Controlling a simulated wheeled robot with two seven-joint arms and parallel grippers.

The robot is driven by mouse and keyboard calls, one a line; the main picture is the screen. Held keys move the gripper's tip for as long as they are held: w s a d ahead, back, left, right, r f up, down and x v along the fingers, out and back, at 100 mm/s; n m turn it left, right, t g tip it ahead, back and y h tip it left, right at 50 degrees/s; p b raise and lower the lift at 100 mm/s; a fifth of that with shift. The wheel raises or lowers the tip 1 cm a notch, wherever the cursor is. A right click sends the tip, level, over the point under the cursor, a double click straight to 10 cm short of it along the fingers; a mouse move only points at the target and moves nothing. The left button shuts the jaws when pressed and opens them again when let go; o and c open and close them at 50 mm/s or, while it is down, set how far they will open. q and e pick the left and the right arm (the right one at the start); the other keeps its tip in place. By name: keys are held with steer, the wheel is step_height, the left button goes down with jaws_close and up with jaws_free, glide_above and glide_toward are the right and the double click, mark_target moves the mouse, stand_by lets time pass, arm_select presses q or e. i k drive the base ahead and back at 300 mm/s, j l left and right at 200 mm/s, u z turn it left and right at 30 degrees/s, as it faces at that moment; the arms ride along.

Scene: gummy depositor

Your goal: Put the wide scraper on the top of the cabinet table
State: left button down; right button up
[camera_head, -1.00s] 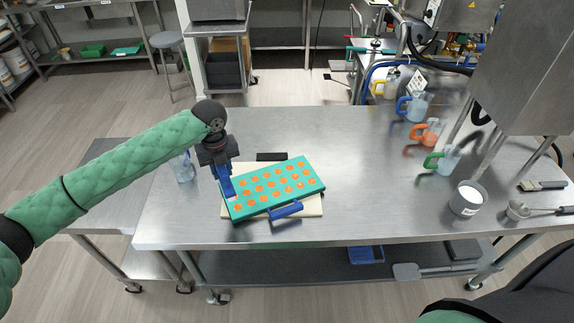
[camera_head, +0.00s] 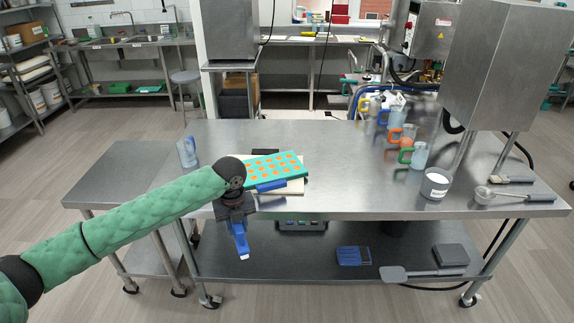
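A blue tool with a flat, wide shape lies on the front edge of the teal mold (camera_head: 288,160); it may be the wide scraper (camera_head: 271,185), but I cannot tell for sure. Another flat blue piece (camera_head: 354,256) lies on the lower shelf. My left gripper (camera_head: 241,248) points down in front of the table's front edge, below the mold and apart from it. Its blue fingers are seen nearly edge-on, so their opening is unclear. My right gripper is out of view. I cannot tell which surface is the cabinet table.
The steel table (camera_head: 330,150) has a clear middle. Several handled jugs (camera_head: 419,155), a white-filled cup (camera_head: 435,184) and a ladle (camera_head: 510,196) stand or lie at its right. A lower side table (camera_head: 120,175) is empty at left. A long-handled paddle (camera_head: 420,272) lies on the lower shelf.

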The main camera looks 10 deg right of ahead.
mark_target(371, 188)
steer(key=z, duration=1.35)
steer(key=i+j+z, duration=0.1)
steer(key=i+j, duration=0.15)
steer(key=i+j+z, duration=0.1)
steer(key=j, duration=0.4)
steer(key=i+j, duration=0.3)
steer(key=i+j+z, duration=0.15)
steer(key=j, duration=0.3)
